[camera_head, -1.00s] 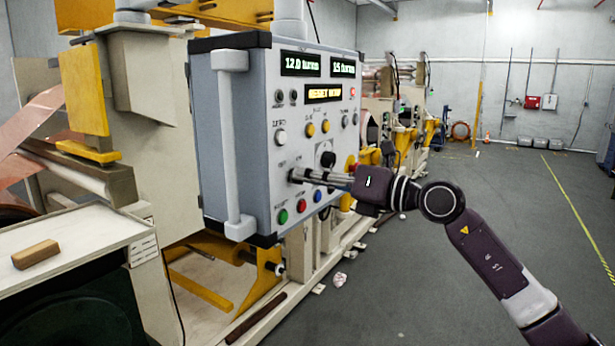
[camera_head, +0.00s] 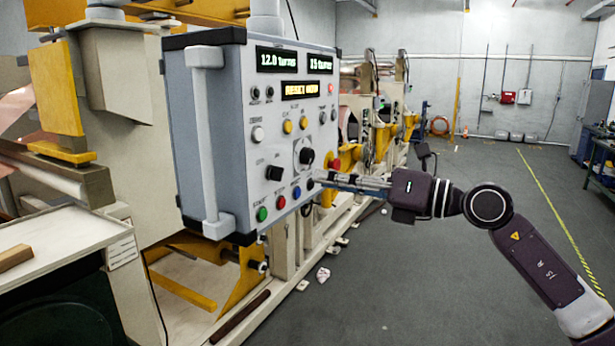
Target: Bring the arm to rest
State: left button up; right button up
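My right arm comes in from the lower right. Its gripper (camera_head: 320,179) points left at the lower right of the grey control panel (camera_head: 206,135), near the row of coloured buttons. The fingers look close together, but from this side I cannot tell whether they are open or shut. I see nothing held in them. A black selector knob (camera_head: 273,173) shows on the panel, to the left of the fingertips and apart from them. My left gripper is not in view.
The foil machine with yellow parts (camera_head: 60,90) fills the left side. A wooden block (camera_head: 15,257) lies on the white shelf (camera_head: 75,235). Dark floor (camera_head: 420,290) is open on the right, with a yellow line (camera_head: 550,205).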

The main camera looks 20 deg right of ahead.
jog(key=shift+v, duration=0.9)
